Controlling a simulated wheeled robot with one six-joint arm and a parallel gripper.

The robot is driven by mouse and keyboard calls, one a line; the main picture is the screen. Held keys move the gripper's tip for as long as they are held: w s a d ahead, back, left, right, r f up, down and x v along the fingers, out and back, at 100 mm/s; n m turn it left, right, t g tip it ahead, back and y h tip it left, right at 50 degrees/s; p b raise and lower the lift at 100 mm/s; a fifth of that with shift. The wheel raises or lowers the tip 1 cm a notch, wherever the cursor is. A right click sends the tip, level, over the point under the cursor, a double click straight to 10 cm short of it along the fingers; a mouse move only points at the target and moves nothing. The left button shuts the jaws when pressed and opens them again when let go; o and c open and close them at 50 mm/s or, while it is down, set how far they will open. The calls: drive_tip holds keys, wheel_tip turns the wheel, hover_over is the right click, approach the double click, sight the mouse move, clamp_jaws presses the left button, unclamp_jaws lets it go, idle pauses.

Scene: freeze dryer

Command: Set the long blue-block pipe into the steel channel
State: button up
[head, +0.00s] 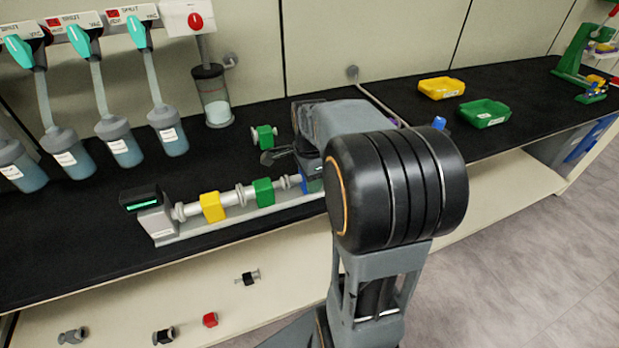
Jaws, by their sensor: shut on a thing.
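The steel channel (262,212) lies along the bench front, its right end hidden behind my arm. A pipe with a yellow block (212,207) and a pipe with a green block (263,192) lie in line in it. My gripper (309,170) is at the right part of the channel, mostly hidden by my arm. It is shut on the blue-block pipe (313,186), of which only a bit of the blue block shows, close to the channel and right of the green-block pipe. Whether this pipe touches the channel floor is hidden.
A loose green-block piece (263,137) stands behind the channel. A grey box with a green display (155,213) closes the channel's left end. Flasks (120,143) hang at the back left. Yellow (440,88) and green (484,113) bins and a small blue thing (439,123) are to the right.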

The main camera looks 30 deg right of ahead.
drive_tip(key=shift+f, duration=0.1)
drive_tip(key=o, duration=1.2)
wheel_tip(320, 180, up, 14)
drive_tip(key=p, duration=0.2)
drive_tip(key=shift+f, duration=0.1)
